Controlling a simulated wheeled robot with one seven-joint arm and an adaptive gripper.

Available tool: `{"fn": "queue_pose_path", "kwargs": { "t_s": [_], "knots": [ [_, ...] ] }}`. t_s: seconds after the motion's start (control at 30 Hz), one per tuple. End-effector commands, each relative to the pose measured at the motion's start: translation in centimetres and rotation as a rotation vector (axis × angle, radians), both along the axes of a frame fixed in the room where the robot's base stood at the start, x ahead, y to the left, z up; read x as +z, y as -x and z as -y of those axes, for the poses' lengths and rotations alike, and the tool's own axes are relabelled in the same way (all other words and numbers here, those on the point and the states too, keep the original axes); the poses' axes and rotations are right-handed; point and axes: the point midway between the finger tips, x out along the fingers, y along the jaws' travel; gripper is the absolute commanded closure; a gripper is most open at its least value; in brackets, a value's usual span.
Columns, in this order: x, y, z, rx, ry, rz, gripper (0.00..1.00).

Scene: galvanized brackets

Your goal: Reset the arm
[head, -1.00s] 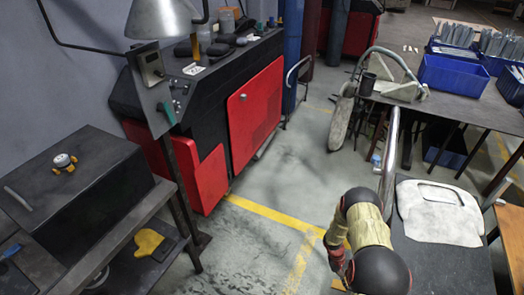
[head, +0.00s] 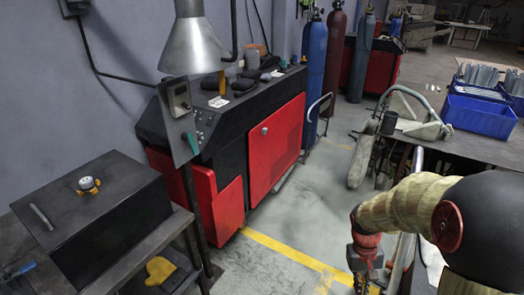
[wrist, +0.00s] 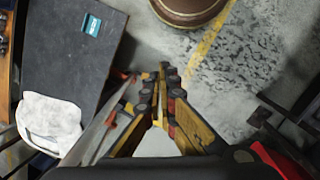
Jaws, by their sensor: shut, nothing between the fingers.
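My arm (head: 405,207) shows at the lower right of the head view, bent, with its forearm reaching left and its end pointing down. The fingers hang over the grey floor, beside a dark tabletop.
The wrist view shows a dark tabletop (wrist: 62,72) with a white sheet-like piece (wrist: 48,122) and a small blue item (wrist: 92,25). Head view: a red and black cabinet (head: 275,145), a dark box (head: 125,220) on the left bench, and blue bins (head: 480,115). Floor between is clear.

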Motion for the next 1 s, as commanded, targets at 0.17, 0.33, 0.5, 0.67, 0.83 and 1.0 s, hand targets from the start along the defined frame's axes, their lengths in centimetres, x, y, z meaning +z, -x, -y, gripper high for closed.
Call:
{"fn": "queue_pose_path", "kwargs": {
  "t_s": [0.17,0.33,0.5,0.67,0.83,1.0],
  "knots": [
    [5.6,3.0,-2.9,0.005,-0.037,0.092,1.0],
    [9.7,6.0,-5.4,0.003,-0.069,0.186,1.0],
    [13.2,8.7,-7.5,0.004,-0.093,0.301,1.0],
    [16.4,10.8,-8.9,0.022,-0.106,0.427,1.0],
    [20.0,12.0,-9.7,0.057,-0.105,0.568,1.0],
    [22.8,12.4,-10.2,0.083,-0.105,0.662,1.0]
  ]
}}
